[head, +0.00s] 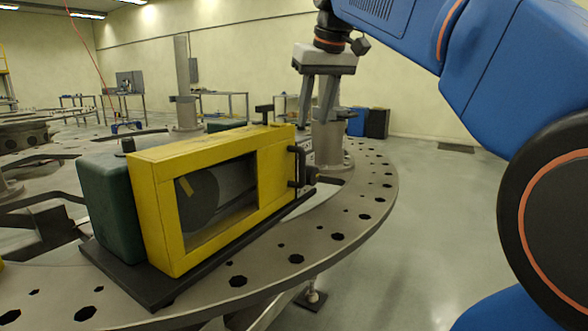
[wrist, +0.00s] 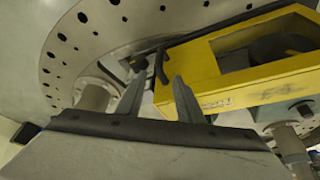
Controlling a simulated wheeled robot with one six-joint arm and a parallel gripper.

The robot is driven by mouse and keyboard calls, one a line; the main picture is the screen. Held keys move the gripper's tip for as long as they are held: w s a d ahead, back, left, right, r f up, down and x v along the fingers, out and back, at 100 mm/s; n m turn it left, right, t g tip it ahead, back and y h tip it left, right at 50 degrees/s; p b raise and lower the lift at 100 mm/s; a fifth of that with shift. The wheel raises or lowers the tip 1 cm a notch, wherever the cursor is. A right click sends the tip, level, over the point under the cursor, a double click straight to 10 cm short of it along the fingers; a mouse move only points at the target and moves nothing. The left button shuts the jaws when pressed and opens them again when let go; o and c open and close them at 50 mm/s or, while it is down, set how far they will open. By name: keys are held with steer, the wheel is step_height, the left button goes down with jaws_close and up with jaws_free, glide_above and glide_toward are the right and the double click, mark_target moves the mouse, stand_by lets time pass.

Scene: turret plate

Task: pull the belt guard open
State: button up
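The belt guard (head: 218,190) is a yellow box frame with a large window showing a dark round pulley, and it looks shut. A black bar handle (head: 299,166) stands on its right end. My gripper (head: 317,118) hangs above and slightly right of that handle, fingers pointing down, apart and empty. In the wrist view my gripper (wrist: 158,84) shows two spread fingers. The handle (wrist: 161,66) lies beyond their tips, between them in the picture, and does not look touched. The yellow guard (wrist: 240,75) fills the right of that view.
A dark green housing (head: 108,203) sits behind the guard on a black base plate (head: 125,275). Both rest on a round grey turret plate (head: 338,225) with holes. A grey post (head: 329,140) stands close behind my gripper. The floor right of the plate is clear.

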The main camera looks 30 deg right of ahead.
mark_target(303, 161)
steer(key=x, duration=1.6)
steer(key=shift+f, duration=0.4)
jaws_close()
